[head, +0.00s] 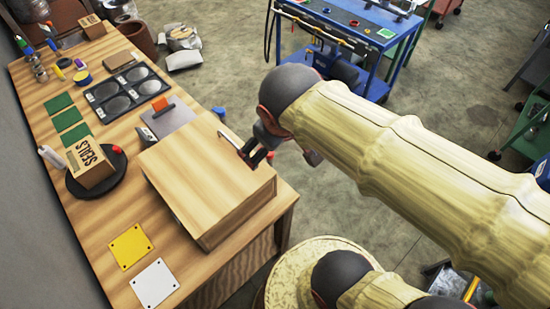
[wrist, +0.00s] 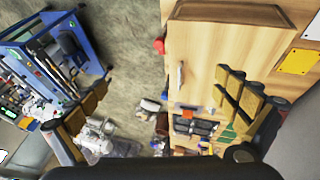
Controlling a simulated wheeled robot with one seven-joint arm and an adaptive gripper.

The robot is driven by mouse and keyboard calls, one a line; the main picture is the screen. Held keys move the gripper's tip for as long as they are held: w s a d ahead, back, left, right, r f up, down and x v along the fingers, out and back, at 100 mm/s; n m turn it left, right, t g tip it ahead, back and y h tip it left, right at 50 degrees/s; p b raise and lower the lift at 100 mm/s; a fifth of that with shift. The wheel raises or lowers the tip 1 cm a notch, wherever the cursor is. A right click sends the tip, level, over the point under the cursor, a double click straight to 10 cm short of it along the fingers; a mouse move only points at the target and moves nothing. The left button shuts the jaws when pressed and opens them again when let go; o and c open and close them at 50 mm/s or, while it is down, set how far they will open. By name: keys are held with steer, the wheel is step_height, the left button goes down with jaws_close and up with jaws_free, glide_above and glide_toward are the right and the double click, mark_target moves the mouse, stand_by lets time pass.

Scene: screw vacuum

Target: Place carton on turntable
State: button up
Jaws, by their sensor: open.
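A brown carton marked SEALS (head: 90,164) sits on the round black turntable (head: 112,184) at the left of the workbench in the head view. My gripper (head: 258,158) is at the right edge of the wooden box, away from the carton. In the wrist view my gripper (wrist: 161,82) has its fingers spread wide with nothing between them. I cannot make out the carton or turntable clearly in the wrist view. In the head view my arm hides part of the floor, and the gripper's fingertips are partly hard to see.
A wooden box (head: 205,185) with a metal handle stands at the bench's right edge, close to my gripper. Yellow (head: 130,246) and white (head: 154,284) plates lie in front. A black tray (head: 122,92) and another small carton (head: 92,27) lie farther back. A blue cart (head: 350,35) stands beyond.

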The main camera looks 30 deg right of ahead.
steer(key=s+a+m, duration=0.1)
steer(key=s+a+m+y, duration=0.1)
steer(key=s, duration=0.1)
steer(key=s+y, duration=0.1)
steer(key=s, duration=0.1)
steer(key=shift+a+f+m, duration=0.3)
steer(key=shift+a+m, duration=0.1)
